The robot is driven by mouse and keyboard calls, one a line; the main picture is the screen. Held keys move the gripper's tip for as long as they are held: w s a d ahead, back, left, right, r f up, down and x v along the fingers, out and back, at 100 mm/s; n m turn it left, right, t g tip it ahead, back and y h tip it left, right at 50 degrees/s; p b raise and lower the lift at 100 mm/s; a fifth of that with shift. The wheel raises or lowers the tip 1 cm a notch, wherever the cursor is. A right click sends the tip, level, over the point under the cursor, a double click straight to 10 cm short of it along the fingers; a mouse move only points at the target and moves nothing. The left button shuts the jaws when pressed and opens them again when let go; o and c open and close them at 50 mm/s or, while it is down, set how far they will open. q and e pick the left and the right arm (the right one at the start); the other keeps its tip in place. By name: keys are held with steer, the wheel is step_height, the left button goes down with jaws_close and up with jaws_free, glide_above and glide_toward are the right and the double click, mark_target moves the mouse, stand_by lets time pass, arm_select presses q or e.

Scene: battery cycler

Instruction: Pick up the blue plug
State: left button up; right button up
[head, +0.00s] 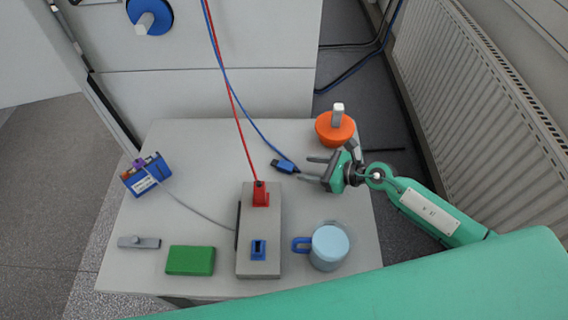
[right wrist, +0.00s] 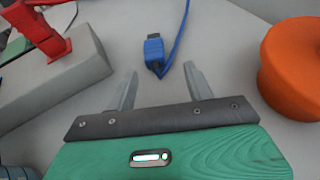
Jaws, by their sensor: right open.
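The blue plug (head: 285,166) lies on the table at the end of a blue cable, right of the red plug's cable. In the right wrist view the blue plug (right wrist: 154,52) is just beyond the fingertips, roughly midway between them. My right gripper (head: 304,168) is open and empty, coming in from the right with its fingers pointing at the plug. In the right wrist view its two fingers (right wrist: 161,74) are apart, with nothing between them. My left gripper is not in view.
A grey block (head: 259,222) holds a red plug (head: 261,194) and a blue socket (head: 258,250). An orange round object (head: 335,128) stands near the right arm. A light blue mug (head: 328,247), green box (head: 190,260), grey piece (head: 139,242) and blue battery box (head: 147,174) are also there.

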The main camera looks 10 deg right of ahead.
mark_target(293, 167)
steer(key=x, duration=0.1)
steer(key=p+x, duration=0.1)
steer(key=x, duration=0.2)
steer(key=shift+a+r+p, duration=0.2)
steer(key=shift+a+p, duration=0.2)
steer(key=shift+a, duration=0.2)
steer(key=shift+w+a+f, duration=0.2)
steer(key=shift+a+f, duration=0.1)
steer(key=c, duration=1)
steer(key=shift+r, duration=0.1)
steer(key=shift+r, duration=0.55)
step_height(293, 167, up, 19)
steer(key=shift+f, duration=0.1)
